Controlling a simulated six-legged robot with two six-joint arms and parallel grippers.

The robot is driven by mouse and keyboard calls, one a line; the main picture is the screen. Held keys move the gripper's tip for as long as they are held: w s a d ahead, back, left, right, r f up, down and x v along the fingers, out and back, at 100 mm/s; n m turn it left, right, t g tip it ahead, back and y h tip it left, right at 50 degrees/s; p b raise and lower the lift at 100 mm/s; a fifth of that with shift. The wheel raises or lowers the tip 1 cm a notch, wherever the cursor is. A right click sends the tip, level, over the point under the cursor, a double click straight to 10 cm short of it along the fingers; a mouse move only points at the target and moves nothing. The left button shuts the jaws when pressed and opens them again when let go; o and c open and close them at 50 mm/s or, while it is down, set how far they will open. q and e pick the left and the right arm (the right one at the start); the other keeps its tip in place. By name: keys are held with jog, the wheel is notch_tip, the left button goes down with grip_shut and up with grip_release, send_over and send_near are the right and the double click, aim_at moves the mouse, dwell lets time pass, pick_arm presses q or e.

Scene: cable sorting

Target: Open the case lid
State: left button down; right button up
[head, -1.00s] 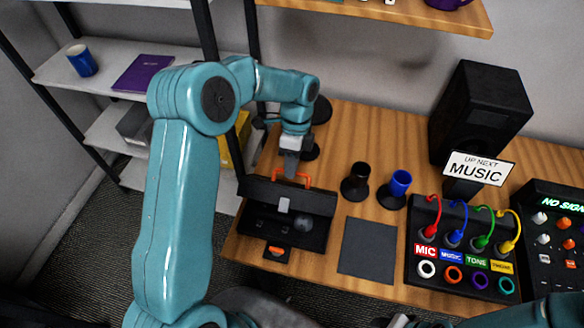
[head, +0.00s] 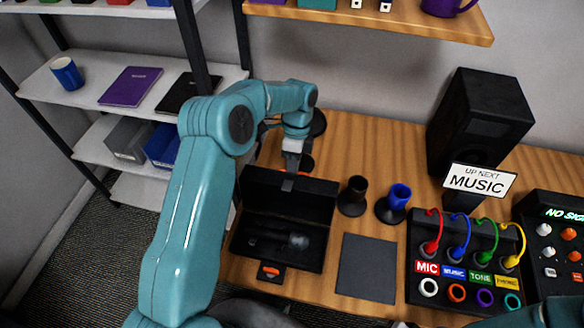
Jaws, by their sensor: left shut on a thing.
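The black case (head: 236,246) stands open on the left part of the wooden table. Its lid (head: 262,190) stands raised at the back edge, its dark inner side toward me. The case interior is dark and holds a dark microphone-like object (head: 296,241). My left gripper (head: 289,182) is at the middle of the lid's top edge, shut on the case handle, of which only a bit of orange shows beside the fingers. An orange latch (head: 269,271) shows at the case's front. My right gripper is not in view; only part of that arm shows at the bottom right.
Further right are a panel with coloured cables (head: 463,262), a speaker (head: 480,115) and a mixer (head: 556,240). A shelf stands left.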

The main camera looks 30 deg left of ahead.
pick_arm(q)
jog(key=shift+w+a+f, duration=0.15)
jog(key=shift+f, duration=0.1)
jog(key=shift+r, duration=0.15)
jog(key=c, duration=1.2)
grip_release()
jog(key=shift+w, duration=0.1)
jog(key=shift+o, duration=0.2)
jog(key=p+v, duration=1)
jog(key=v, duration=0.2)
